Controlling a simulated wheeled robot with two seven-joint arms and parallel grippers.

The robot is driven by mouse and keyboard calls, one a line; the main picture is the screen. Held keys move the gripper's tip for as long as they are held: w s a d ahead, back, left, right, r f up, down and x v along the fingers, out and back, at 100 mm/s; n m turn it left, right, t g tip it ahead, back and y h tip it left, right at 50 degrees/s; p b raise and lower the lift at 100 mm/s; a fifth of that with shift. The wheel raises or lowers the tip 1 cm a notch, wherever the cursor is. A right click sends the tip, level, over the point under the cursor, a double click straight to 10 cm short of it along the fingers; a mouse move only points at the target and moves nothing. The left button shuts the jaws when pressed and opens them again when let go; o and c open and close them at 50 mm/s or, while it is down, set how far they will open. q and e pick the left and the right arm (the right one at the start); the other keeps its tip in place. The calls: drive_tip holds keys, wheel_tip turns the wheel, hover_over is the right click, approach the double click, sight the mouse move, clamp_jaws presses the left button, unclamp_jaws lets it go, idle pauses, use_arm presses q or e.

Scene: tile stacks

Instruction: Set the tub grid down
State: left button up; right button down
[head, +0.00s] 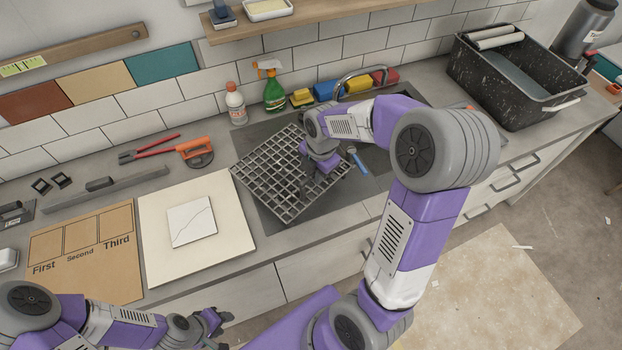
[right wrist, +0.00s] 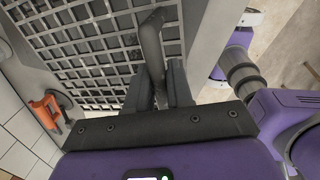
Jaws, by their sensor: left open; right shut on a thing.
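The tub grid (head: 262,178) is a grey metal lattice over the dark sink area in the head view. It also fills the upper part of the right wrist view (right wrist: 85,50). My right gripper (head: 312,185) is shut on the grid's upright handle, which shows between the fingers in the right wrist view (right wrist: 152,45). I cannot tell whether the grid touches the surface under it. My left gripper (head: 222,322) is open and empty, low at the counter's front edge. The black speckled tub (head: 520,105) stands at the far right of the counter with a white roller across its rim.
A cream board (head: 160,258) with a cracked white tile (head: 192,222) lies left of the grid. A cardboard sheet (head: 110,278) marked First, Second, Third lies further left. Spray bottle (head: 272,90), sponges and tap stand behind the grid. An orange-handled tool (head: 195,150) lies left.

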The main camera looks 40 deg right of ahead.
sight(315, 187)
wheel_tip(315, 187, down, 4)
drive_tip(key=shift+f, duration=0.1)
drive_tip(key=c, duration=1)
unclamp_jaws()
wheel_tip(315, 187, up, 12)
drive_tip(key=s+p, duration=0.1)
drive_tip(key=shift+s, duration=0.2)
drive_tip(key=shift+d, duration=0.1)
